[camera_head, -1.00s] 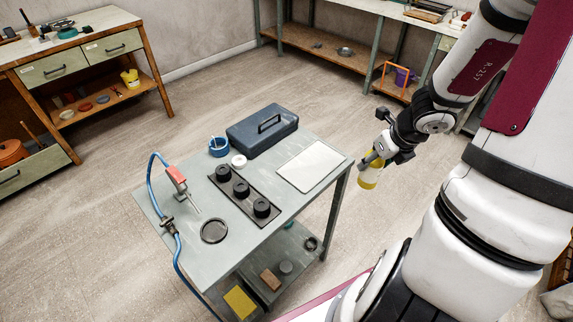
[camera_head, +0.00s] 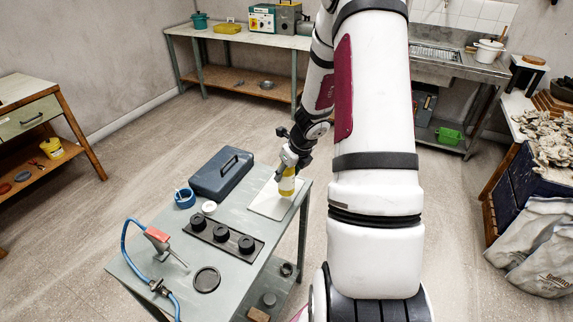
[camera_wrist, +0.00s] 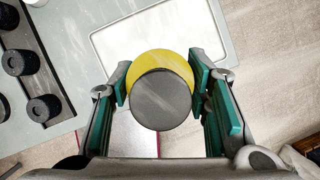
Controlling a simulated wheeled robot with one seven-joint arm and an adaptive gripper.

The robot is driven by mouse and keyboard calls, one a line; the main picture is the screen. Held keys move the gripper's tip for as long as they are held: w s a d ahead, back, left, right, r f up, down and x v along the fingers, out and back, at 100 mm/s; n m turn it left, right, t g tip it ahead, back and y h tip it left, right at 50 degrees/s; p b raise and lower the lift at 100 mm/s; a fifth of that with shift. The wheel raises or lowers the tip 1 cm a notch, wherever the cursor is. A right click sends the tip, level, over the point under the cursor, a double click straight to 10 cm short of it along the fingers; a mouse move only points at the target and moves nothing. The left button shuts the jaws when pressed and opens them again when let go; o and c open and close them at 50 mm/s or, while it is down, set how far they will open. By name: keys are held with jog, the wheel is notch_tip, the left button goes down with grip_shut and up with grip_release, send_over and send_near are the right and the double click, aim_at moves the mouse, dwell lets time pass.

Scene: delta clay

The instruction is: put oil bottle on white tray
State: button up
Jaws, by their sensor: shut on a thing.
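The oil bottle (camera_head: 287,184) is yellow and upright in my gripper (camera_head: 288,165). In the wrist view the bottle (camera_wrist: 162,62) shows from above, with a dark grey round cap between the two green finger pads of my gripper (camera_wrist: 163,95). The white tray (camera_head: 268,204) lies flat on the grey table's right part. In the head view the bottle overlaps the tray's right side. In the wrist view the tray (camera_wrist: 175,28) lies beyond the bottle, partly hidden by it. I cannot tell whether the bottle touches the tray.
The grey table (camera_head: 150,240) also holds a blue toolbox (camera_head: 222,174), a black strip with three black knobs (camera_head: 220,236), a blue cup (camera_head: 184,198), a white roll (camera_head: 209,207), a black ring (camera_head: 206,280) and a red-handled tool with blue hose (camera_head: 158,238).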

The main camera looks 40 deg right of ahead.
jog(key=w+d+f, duration=0.1)
jog(key=w, duration=0.1)
jog(key=w+d+f+p, duration=0.1)
jog(key=w+d, duration=0.1)
jog(key=w+d+f, duration=0.1)
jog(key=w, duration=0.1)
jog(key=shift+d+f+p, duration=0.3)
jog(key=shift+d+p, duration=0.05)
jog(key=shift+d, duration=0.05)
jog(key=shift+f, duration=0.3)
jog(key=shift+f, duration=0.2)
jog(key=o, duration=1.4)
